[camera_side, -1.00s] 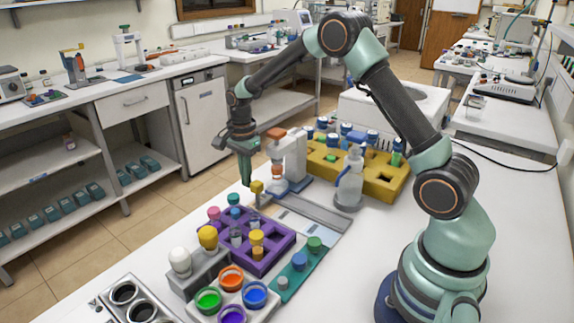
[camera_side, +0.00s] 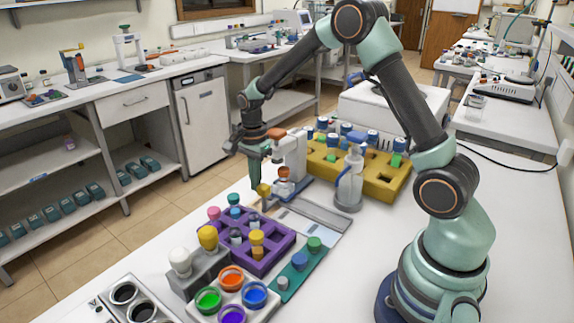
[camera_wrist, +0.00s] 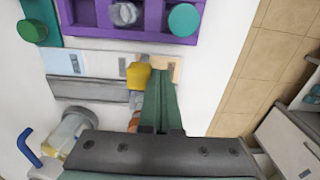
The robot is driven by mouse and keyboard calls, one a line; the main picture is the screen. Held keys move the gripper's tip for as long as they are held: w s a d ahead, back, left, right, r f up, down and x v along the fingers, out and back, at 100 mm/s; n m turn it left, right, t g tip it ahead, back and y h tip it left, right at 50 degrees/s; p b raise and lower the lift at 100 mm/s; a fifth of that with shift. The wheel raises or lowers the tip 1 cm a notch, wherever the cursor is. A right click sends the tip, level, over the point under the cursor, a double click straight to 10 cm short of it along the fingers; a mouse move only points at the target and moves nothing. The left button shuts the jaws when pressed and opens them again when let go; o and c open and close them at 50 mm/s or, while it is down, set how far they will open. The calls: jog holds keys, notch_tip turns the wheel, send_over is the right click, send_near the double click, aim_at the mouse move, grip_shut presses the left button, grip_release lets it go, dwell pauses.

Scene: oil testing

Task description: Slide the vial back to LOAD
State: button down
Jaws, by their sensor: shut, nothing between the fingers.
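The yellow-capped vial (camera_side: 263,189) stands upright on the slide track (camera_side: 312,214), near the track's end by the white dispensing stand (camera_side: 293,158). In the wrist view the yellow cap (camera_wrist: 138,76) is beside my gripper, at the edge of a pale orange zone (camera_wrist: 167,68). A pale blue zone (camera_wrist: 68,64) is at the track's other end; zone labels cannot be read. My gripper (camera_side: 257,184) points down with its fingers shut and empty, just left of the vial. Its closed fingers (camera_wrist: 163,80) lie against or very close to the cap; contact is not certain.
A purple rack (camera_side: 275,250) with several capped vials stands in front of the track. A teal strip (camera_side: 303,270) lies at its right. A wash bottle (camera_side: 350,180) and a yellow rack (camera_side: 397,185) stand behind. The bench edge is close on the left.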

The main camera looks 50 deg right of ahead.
jog(key=shift+s, duration=1.95)
jog(key=s, duration=0.2)
jog(key=shift+s, duration=0.3)
jog(key=shift+w, duration=0.35)
jog(key=shift+r, duration=0.1)
notch_tip(320, 180, up, 7)
send_over(268, 187)
jog(key=s, duration=0.2)
jog(key=shift+a+r, duration=0.1)
jog(key=shift+r, duration=0.05)
